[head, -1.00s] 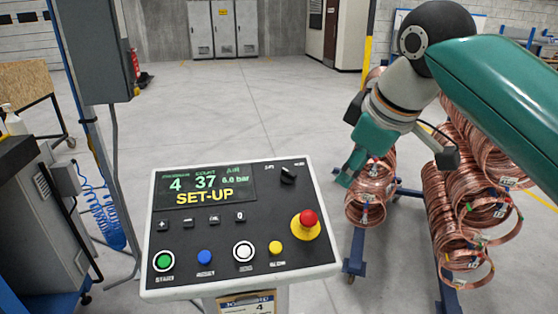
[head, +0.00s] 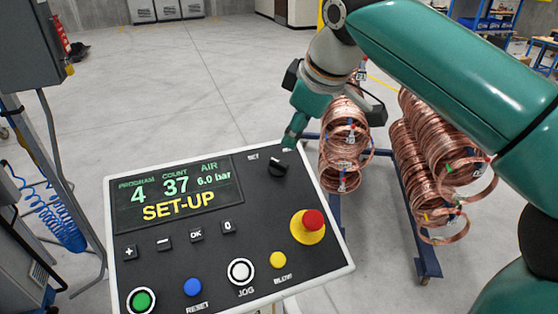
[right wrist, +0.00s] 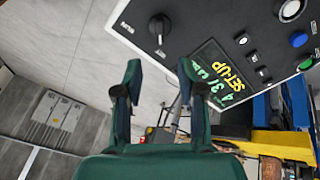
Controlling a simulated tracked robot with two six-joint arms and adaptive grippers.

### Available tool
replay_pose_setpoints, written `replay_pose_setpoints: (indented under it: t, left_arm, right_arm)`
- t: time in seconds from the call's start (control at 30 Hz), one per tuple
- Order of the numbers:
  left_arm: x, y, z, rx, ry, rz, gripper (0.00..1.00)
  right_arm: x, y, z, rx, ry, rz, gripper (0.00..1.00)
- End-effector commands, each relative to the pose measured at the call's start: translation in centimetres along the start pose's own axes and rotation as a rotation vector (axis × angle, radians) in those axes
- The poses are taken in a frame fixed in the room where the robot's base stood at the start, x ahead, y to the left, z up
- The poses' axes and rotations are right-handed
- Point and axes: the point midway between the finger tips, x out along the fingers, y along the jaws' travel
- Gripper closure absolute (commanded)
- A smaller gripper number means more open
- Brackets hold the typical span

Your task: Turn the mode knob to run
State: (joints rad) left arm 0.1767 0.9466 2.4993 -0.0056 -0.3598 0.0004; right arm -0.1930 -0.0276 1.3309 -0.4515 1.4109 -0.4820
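The black mode knob (head: 278,167) sits at the upper right of the control panel (head: 215,255). Its SET label shows at its upper left in the head view. In the right wrist view the knob (right wrist: 160,27) appears to point toward SET, with another label at the panel's edge. The display (head: 178,190) reads SET-UP in yellow. My right gripper (head: 334,128) is open and empty at the panel's far right corner, one finger close beyond the knob. In the right wrist view its fingers (right wrist: 160,66) stand apart, with the knob ahead of them. My left gripper is out of view.
A red emergency stop (head: 313,220) and several push buttons sit on the panel. Copper coils (head: 345,150) hang on a blue-legged rack behind my right gripper. A grey cabinet (head: 40,50) stands at the left.

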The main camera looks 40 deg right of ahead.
Motion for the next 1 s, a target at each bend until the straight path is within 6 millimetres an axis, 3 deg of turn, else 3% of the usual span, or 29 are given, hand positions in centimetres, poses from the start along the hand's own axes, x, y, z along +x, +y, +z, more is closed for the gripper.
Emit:
replay_pose_setpoints:
  t: [0.2, 0.5, 0.7, 1.0]
  left_arm:
    - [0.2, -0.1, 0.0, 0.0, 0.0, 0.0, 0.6]
    - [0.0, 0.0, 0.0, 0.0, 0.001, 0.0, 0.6]
    - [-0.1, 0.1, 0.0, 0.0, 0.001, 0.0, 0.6]
    - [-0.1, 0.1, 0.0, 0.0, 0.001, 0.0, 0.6]
  right_arm:
    - [5.1, -0.1, 0.1, -0.001, -0.006, -0.003, 0.6]
    - [10.5, 0.0, 0.0, -0.001, -0.003, -0.002, 0.6]
    - [12.1, -0.1, -0.1, -0.002, -0.001, -0.001, 0.6]
    - [12.4, -0.1, -0.1, -0.002, 0.0, -0.001, 0.6]
